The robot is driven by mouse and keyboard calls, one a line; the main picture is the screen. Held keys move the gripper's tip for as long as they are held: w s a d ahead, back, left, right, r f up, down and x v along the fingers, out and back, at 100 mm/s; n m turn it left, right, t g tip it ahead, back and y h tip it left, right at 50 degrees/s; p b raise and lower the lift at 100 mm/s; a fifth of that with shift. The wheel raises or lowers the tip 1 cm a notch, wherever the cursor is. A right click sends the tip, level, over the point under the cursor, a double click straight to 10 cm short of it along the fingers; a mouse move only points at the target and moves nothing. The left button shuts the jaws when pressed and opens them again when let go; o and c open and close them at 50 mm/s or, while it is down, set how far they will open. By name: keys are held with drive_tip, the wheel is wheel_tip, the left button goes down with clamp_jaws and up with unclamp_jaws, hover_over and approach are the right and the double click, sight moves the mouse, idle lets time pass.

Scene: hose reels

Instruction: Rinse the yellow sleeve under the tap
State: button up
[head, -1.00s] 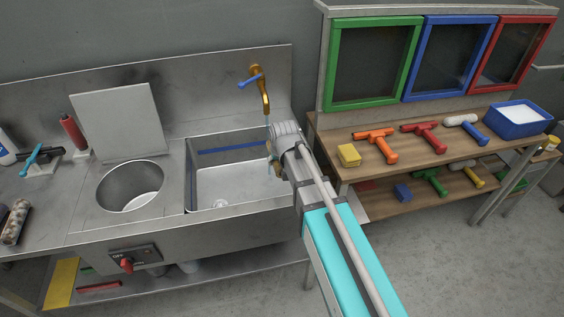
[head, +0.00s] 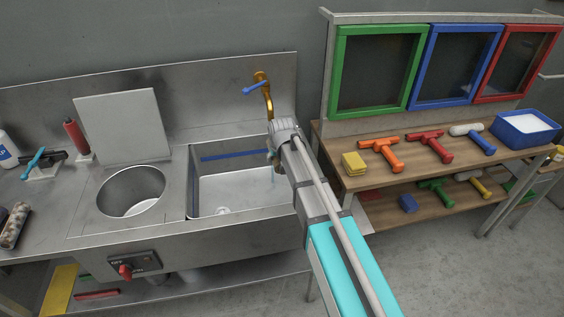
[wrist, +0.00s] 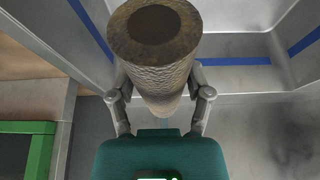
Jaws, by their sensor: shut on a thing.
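My gripper (wrist: 160,88) is shut on a brown, mottled, roll-shaped sleeve (wrist: 170,75) with a dark round hollow in its end. It looks dirty brown rather than yellow. In the head view my gripper (head: 275,152) is at the right side of the sink (head: 235,188), just below the brass tap (head: 268,100). My wrist hides most of the sleeve there. The tap has a blue lever (head: 253,89). A thin bluish streak of water shows below my gripper. Whether the water touches the sleeve is hidden.
A round basin (head: 132,190) and a switch box (head: 135,265) are left of the sink. Another mottled roll (head: 15,225) lies at far left. The wooden bench (head: 350,183) at right holds yellow sponges (head: 354,163), several coloured tools and a blue tray (head: 526,138).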

sight(278, 163)
drive_tip(key=shift+w+a+f+b, duration=0.25)
drive_tip(key=shift+w, duration=0.6)
drive_tip(key=shift+w+a+f+b, duration=0.2)
drive_tip(key=shift+w+a+f, duration=0.1)
drive_tip(key=shift+w, duration=0.5)
drive_tip(key=shift+w+a+f+b, duration=0.2)
drive_tip(key=shift+w+f+b, duration=0.05)
drive_tip(key=shift+w, duration=0.6)
drive_tip(key=shift+s+a, duration=0.1)
drive_tip(key=shift+a, duration=0.3)
drive_tip(key=shift+d, duration=0.4)
drive_tip(key=shift+a, duration=0.4)
idle(0.4)
drive_tip(key=shift+s, duration=0.1)
idle(0.5)
drive_tip(key=shift+s+d+r+p, duration=0.45)
drive_tip(key=shift+s+r+p, duration=0.05)
drive_tip(key=shift+s, duration=1.05)
drive_tip(key=shift+s+d+r+p, duration=0.5)
drive_tip(key=shift+s+r, duration=0.05)
drive_tip(key=shift+s, duration=1.05)
drive_tip(key=shift+s+d+r+p, duration=0.45)
drive_tip(key=shift+s+r+p, duration=0.05)
drive_tip(key=shift+s, duration=1.05)
